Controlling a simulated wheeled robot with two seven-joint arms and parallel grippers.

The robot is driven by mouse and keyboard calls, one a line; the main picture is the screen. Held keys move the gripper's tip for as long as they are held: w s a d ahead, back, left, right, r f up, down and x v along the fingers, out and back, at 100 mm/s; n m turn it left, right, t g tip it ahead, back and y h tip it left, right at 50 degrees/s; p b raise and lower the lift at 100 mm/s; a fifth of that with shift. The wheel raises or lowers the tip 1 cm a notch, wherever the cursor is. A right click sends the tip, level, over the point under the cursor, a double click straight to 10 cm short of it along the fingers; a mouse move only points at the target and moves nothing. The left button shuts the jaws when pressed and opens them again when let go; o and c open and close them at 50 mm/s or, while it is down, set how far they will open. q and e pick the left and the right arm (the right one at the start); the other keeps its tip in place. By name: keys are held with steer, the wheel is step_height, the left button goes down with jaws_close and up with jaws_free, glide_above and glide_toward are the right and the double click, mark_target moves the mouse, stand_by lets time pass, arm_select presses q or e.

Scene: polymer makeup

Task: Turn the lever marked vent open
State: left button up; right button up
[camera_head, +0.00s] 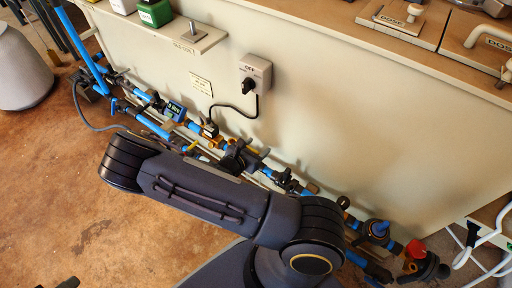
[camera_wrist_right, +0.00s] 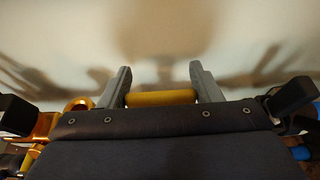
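My right gripper (camera_head: 241,157) is at the pipe run along the foot of the cream panel, and its arm hides part of the pipes. In the right wrist view its two grey fingers (camera_wrist_right: 159,88) stand wide apart. A yellow bar, seemingly a lever handle (camera_wrist_right: 160,98), lies across the gap between them; contact with the fingers is unclear. A yellow handle (camera_head: 249,149) also shows beside the gripper in the head view. Another small yellow lever (camera_head: 192,146) is farther left on the pipes. No vent marking is readable. Small dark parts at the bottom left edge may be my left gripper.
A grey switch box (camera_head: 255,72) with a cable is on the panel (camera_head: 340,110), under a worktop. A small shelf (camera_head: 190,38) juts out at upper left. A red knob (camera_head: 415,248) and a blue valve (camera_head: 379,228) are at lower right.

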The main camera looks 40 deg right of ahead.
steer(key=shift+c, duration=0.8)
steer(key=shift+n+t, duration=0.4)
steer(key=shift+w+n, duration=0.1)
steer(key=shift+n, duration=0.2)
steer(key=shift+r+n+t+y, duration=0.1)
steer(key=shift+n+t+y, duration=0.2)
steer(key=shift+t, duration=0.3)
steer(key=shift+r+n+t+y+p, duration=0.15)
steer(key=shift+n+t+y+p, duration=0.3)
steer(key=shift+n+t, duration=0.35)
steer(key=n+t+y+p, duration=0.2)
steer(key=n+y+p, duration=0.1)
steer(key=p, duration=0.1)
steer(key=n+t+y+p, duration=0.2)
steer(key=n+y+p, duration=0.1)
steer(key=p, duration=0.1)
steer(key=w+a+n+t+y+p, duration=0.1)
steer(key=n+t+y+p, duration=0.1)
steer(key=p, duration=0.3)
steer(key=shift+r+n+y, duration=0.1)
steer(key=shift+n+y, duration=0.45)
steer(key=shift+n, duration=0.05)
steer(key=shift+a+f+n+y+p, duration=0.2)
steer(key=shift+n+y+p, duration=0.25)
steer(key=shift+p, duration=0.2)
steer(key=shift+w, duration=0.1)
